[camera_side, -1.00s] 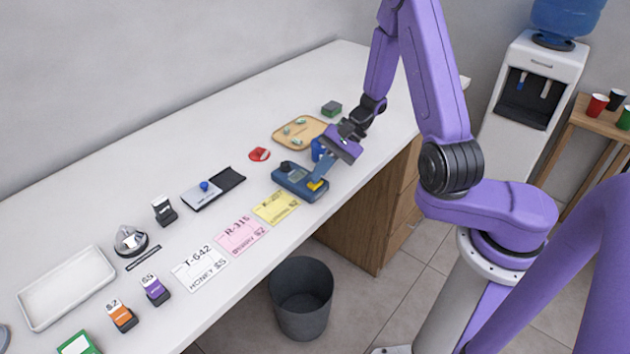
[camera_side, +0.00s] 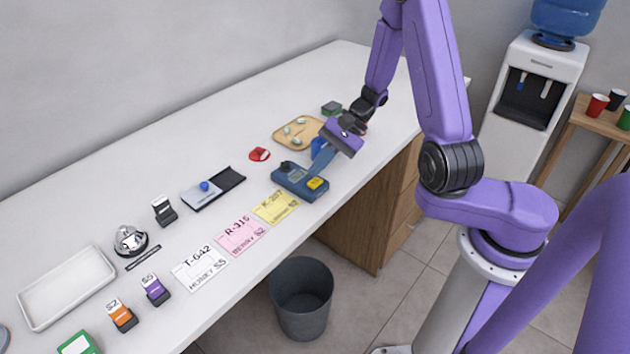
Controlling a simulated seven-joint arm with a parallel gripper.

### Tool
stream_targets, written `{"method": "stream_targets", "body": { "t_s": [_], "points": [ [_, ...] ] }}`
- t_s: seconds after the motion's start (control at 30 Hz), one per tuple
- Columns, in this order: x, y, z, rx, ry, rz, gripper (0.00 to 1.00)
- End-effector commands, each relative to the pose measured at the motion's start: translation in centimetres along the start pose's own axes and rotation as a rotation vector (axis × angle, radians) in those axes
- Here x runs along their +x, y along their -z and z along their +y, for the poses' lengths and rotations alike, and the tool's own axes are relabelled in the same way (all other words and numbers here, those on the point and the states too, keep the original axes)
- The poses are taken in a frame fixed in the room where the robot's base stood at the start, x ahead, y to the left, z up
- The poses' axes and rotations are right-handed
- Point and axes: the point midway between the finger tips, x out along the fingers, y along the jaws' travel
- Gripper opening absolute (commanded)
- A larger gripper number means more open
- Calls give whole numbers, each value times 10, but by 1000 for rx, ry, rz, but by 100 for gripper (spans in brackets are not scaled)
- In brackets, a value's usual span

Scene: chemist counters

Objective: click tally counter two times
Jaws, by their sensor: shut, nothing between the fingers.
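A blue device with a small dark display and a raised yellow button, which looks like the tally counter (camera_side: 292,181), lies near the front edge of the counter. Its yellow button (camera_side: 317,184) is on its right end and is uncovered. My gripper (camera_side: 317,170) is shut and empty, with its bluish fingers pointing down beside and slightly above the device's right end. Whether the fingertips touch the device cannot be told from this angle.
A wooden tray (camera_side: 285,139) with small pale green items, a red object (camera_side: 259,154) and a blue item partly hidden by my gripper are close by. Yellow, pink and white cards lie to the left. A bin (camera_side: 301,300) stands on the floor.

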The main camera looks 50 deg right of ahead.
Motion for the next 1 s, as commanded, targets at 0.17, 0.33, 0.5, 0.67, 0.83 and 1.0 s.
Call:
{"method": "stream_targets", "body": {
  "t_s": [0.17, 0.33, 0.5, 0.67, 0.83, 1.0],
  "points": [
    [-11, -7, -8, -3, 2, 2, 0],
    [-21, -15, -16, -3, 2, 2, 0],
    [-30, -21, -22, -2, 1, 2, 0],
    [-32, -24, -24, 0, 0, 0, 0],
    [-32, -24, -24, 0, 0, -1, 0],
    [-32, -24, -24, 0, 0, 0, 0]
  ]
}}
